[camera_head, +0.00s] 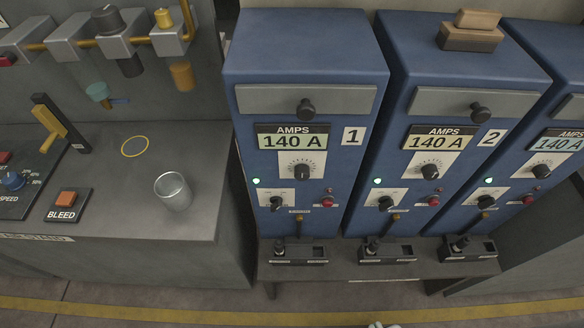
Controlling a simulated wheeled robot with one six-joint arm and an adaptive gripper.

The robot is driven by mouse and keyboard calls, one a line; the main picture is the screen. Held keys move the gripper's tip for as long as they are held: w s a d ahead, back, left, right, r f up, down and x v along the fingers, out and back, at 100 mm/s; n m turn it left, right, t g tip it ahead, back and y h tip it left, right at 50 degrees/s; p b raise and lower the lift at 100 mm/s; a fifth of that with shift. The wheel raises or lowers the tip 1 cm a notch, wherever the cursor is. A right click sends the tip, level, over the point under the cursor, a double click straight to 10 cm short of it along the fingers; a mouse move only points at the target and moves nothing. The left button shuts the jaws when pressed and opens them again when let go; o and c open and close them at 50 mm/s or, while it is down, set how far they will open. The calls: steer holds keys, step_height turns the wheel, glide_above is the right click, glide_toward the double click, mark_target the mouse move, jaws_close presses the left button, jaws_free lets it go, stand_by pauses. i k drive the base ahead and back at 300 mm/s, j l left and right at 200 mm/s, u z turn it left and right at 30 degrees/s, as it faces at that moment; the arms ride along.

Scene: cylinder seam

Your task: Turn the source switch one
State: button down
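Power source 1 (306,50) is a blue cabinet with a "1" plate and a display (292,141) reading 140 A. Low on its front left is a small black rotary switch (275,202) on a pale plate. A lit green lamp (256,181) sits just above and left of it. A larger dial (302,171) is under the display, and a red button (327,202) is to the right of the switch. The exact pointing of the small switch is hard to read. My gripper is not recognisable in view; only a small pale shape shows at the bottom edge.
Source 2 (464,68) and a third blue cabinet stand close on the right, also with green lamps lit. A shelf (340,272) with sockets juts out below. A grey bench (110,195) with a metal cup (173,190) and BLEED button (66,199) is left.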

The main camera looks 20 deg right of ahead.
mark_target(276, 202)
steer(key=k+j+u, duration=0.15)
steer(key=j+u, duration=0.15)
steer(key=u, duration=0.2)
steer(key=j+u, duration=0.45)
steer(key=k+l, duration=0.05)
steer(key=l, duration=0.05)
